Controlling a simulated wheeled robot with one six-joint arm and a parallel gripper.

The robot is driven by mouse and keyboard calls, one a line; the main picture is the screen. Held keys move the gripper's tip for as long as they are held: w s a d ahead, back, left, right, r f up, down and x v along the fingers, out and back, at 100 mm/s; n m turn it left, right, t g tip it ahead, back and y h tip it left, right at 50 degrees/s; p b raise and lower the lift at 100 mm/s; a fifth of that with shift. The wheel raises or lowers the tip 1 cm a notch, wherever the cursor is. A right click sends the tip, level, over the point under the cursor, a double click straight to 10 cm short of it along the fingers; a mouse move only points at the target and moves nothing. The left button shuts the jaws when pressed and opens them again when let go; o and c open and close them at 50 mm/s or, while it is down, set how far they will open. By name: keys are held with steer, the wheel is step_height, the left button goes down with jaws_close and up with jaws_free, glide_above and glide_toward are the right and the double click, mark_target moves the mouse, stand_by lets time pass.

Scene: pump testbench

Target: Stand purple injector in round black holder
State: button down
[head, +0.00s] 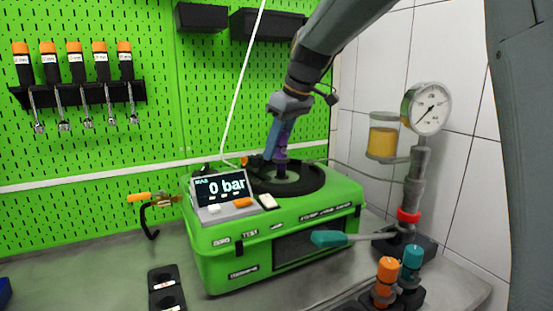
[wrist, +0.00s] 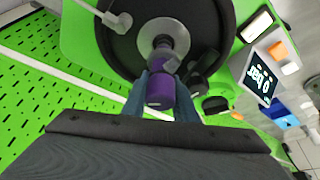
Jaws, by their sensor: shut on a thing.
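My gripper (head: 279,148) is above the green tester, its blue fingers pointing down. It is shut on the purple injector (head: 282,158), which also shows between the fingers in the wrist view (wrist: 160,92). The injector looks roughly upright, with its lower end at the silver disc (wrist: 168,36) in the middle of the round black dish (head: 313,183) on the tester top. The dish also fills the upper wrist view (wrist: 112,50). Whether the injector's tip is seated or just above the disc, I cannot tell. Which item is the round black holder is not certain.
The green tester (head: 230,262) has a display reading 0 bar (head: 222,188). An orange injector (head: 386,272) and a teal one (head: 411,262) stand at front right. A black two-hole rack (head: 166,290) lies front left. A gauge (head: 429,108) stands right. Tools hang on the green wall.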

mark_target(276, 158)
steer(key=shift+f, duration=1.6)
steer(key=shift+f, duration=0.4)
steer(key=c, duration=1.4)
jaws_free()
steer(key=shift+r, duration=0.1)
steer(key=shift+r, duration=0.25)
steer(key=b+v, duration=0.1)
steer(key=v, duration=1.1)
steer(key=shift+r, duration=0.1)
